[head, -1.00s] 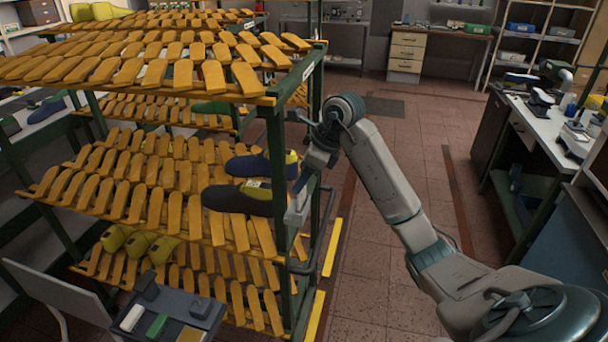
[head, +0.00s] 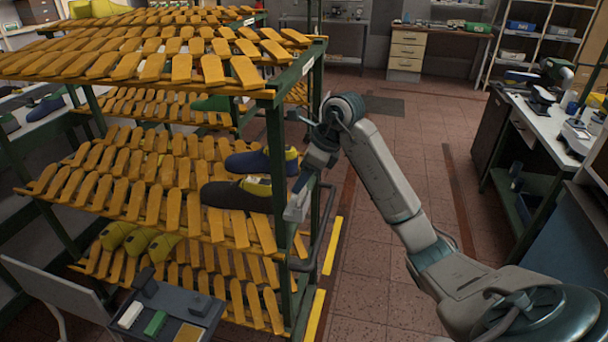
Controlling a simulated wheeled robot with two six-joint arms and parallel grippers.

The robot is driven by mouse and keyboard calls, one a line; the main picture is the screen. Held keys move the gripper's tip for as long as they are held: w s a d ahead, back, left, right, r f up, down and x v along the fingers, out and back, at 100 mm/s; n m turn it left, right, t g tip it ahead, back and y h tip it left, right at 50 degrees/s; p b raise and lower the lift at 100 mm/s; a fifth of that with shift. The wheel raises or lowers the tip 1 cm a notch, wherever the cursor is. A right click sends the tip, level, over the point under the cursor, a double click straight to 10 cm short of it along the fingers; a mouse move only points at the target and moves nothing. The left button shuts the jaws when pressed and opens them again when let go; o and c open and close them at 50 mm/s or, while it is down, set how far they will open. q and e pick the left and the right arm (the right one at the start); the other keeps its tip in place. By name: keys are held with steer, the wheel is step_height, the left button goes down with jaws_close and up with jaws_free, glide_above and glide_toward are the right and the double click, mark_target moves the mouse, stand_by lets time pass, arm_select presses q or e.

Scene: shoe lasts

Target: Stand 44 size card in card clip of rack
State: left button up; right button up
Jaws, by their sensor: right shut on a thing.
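The rack (head: 276,150) is a green-framed stand with sloping tiers of yellow-orange slats. My right gripper (head: 296,208) is beside its front right post, at the height of the middle tier. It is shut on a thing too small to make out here. A dark shoe last with a yellow top (head: 236,197) and a blue one (head: 247,162) sit on the middle tier, just left of the gripper. I cannot make out the 44 size card or the card clip; the gripper and post may hide them. My left gripper is not in view.
A dark tray (head: 165,318) with small white and green blocks stands at the lower left. Yellow-green lasts (head: 135,240) lie on the lower tier. A workbench (head: 545,125) stands at the right. The tiled floor (head: 400,140) between is clear.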

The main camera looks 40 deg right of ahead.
steer(key=shift+f, duration=0.3)
stand_by(0.4)
steer(key=shift+f+b, duration=0.55)
steer(key=shift+b, duration=0.15)
steer(key=o, duration=1.2)
steer(key=shift+o, duration=0.5)
steer(key=o, duration=0.3)
steer(key=shift+r, duration=0.25)
